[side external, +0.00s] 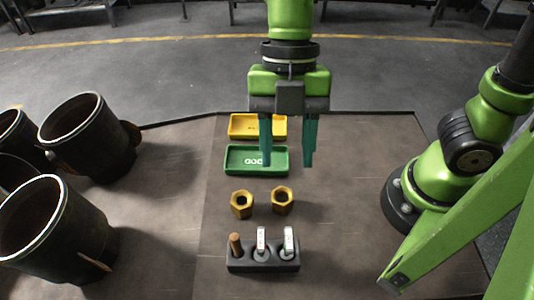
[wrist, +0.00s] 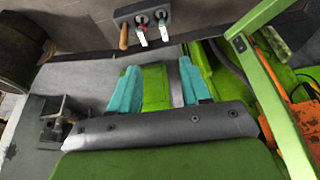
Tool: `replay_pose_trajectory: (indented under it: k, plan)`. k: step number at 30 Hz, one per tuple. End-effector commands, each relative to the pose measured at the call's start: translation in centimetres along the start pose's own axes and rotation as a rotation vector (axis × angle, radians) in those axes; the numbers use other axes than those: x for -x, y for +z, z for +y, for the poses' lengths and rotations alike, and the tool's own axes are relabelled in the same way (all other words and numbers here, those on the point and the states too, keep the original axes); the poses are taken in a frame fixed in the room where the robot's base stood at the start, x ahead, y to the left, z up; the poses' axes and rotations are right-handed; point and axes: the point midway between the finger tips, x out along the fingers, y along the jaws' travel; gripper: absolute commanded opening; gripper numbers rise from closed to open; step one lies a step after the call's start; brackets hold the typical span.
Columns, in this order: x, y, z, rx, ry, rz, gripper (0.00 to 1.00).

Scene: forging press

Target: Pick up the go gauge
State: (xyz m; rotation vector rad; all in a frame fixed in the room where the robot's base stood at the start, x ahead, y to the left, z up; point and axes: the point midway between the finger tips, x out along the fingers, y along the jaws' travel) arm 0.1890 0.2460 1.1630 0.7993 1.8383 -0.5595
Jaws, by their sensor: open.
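A dark rack (side external: 263,264) near the front of the table holds a brown-handled tool (side external: 236,244) and two upright gauges with white tags, a middle one (side external: 261,239) and a right one (side external: 288,239). The tag markings are too small to tell which is the go gauge. The rack also shows at the top of the wrist view (wrist: 142,12). My gripper (side external: 287,163) points down, open and empty, with its teal fingers apart. In the side view it appears above the rack, near the green tray. It touches none of the gauges.
A green tray (side external: 280,171) with lettering and a yellow tray (side external: 258,115) lie behind the rack. Two brass hex nuts, one left (side external: 241,211) and one right (side external: 283,209), stand between. Large dark cylinders (side external: 75,245) stand at left.

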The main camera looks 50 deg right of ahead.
Motion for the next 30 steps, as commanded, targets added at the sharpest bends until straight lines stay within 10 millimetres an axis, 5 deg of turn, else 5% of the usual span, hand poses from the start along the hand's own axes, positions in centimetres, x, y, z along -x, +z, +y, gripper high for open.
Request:
replay_pose_trajectory:
  k: [5, 18, 30]
  plan:
    - [-1.3, 0.0, -0.1, 0.056, -0.006, 0.003, 0.47]
    - [-10.2, 0.0, -0.2, 0.051, -0.008, 0.002, 0.47]
    - [-14.2, -0.1, -0.8, 0.052, -0.007, 0.001, 0.47]
